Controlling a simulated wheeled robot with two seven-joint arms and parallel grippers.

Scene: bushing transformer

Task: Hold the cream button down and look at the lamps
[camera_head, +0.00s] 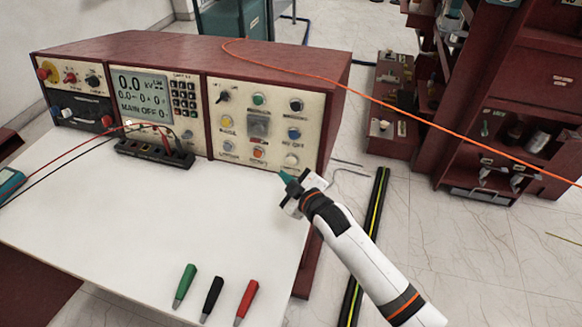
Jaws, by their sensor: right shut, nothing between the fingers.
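The maroon test console (330,125) stands on the white table, its cream right panel (215,108) carrying several round coloured controls. A cream button (291,160) sits at that panel's lower right. My right gripper (285,178) is shut and empty, its teal tips just below and in front of the cream button; I cannot tell whether they touch it. The green (259,99), yellow (226,121), blue (293,133) and orange (259,153) round parts are visible; which are lamps, and whether any is lit, I cannot tell. My left gripper is out of view.
Green (185,286), black (212,298) and red (246,302) connectors lie on the white table (120,245). A black terminal block (152,153) with leads stands by the console. An orange cable (420,118) crosses over the console top. The table's middle is clear.

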